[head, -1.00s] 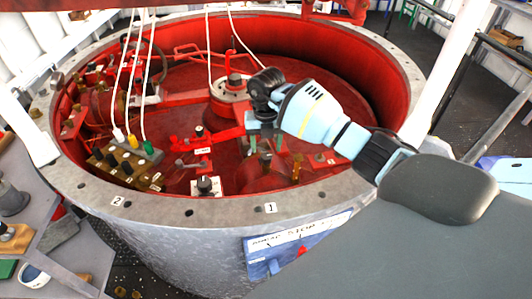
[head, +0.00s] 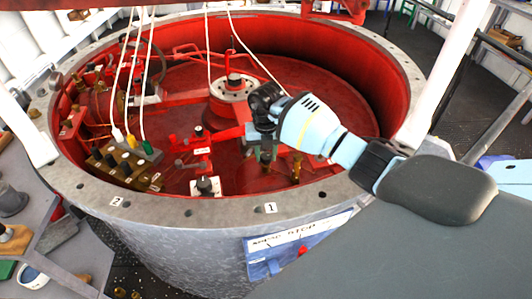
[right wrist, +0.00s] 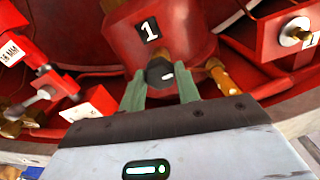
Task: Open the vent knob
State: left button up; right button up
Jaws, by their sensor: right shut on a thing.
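The black vent knob (right wrist: 160,73), with a white mark on its face, sits on a red housing (right wrist: 150,35) labelled "1" in the right wrist view. My right gripper (right wrist: 161,90) has its two green fingers on either side of the knob and is shut on it. In the head view my right gripper (head: 266,152) reaches down inside the red round well, over its near part. The fingers and knob are small and partly hidden there. My left gripper is not in view.
The grey metal rim (head: 225,212) surrounds the well. A brass valve block (head: 125,163) with black knobs and white, yellow and green plugs stands at the left inside. A brass fitting (right wrist: 222,78) stands close right of the gripper.

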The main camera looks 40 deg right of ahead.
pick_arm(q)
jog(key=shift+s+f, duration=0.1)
pick_arm(e)
jog(key=shift+n, duration=0.3)
jog(key=n, duration=0.3)
jog(key=shift+n, duration=0.3)
jog(key=n+b, duration=0.1)
jog(key=n, duration=0.3)
jog(key=shift+n, duration=0.3)
jog(key=n, duration=0.4)
jog(key=shift+b, duration=0.35)
jog(key=n, duration=0.4)
jog(key=shift+b, duration=0.35)
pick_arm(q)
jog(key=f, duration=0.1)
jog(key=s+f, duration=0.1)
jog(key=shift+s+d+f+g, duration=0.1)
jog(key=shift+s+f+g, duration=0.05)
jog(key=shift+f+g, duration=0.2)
pick_arm(e)
jog(key=shift+n, duration=0.6)
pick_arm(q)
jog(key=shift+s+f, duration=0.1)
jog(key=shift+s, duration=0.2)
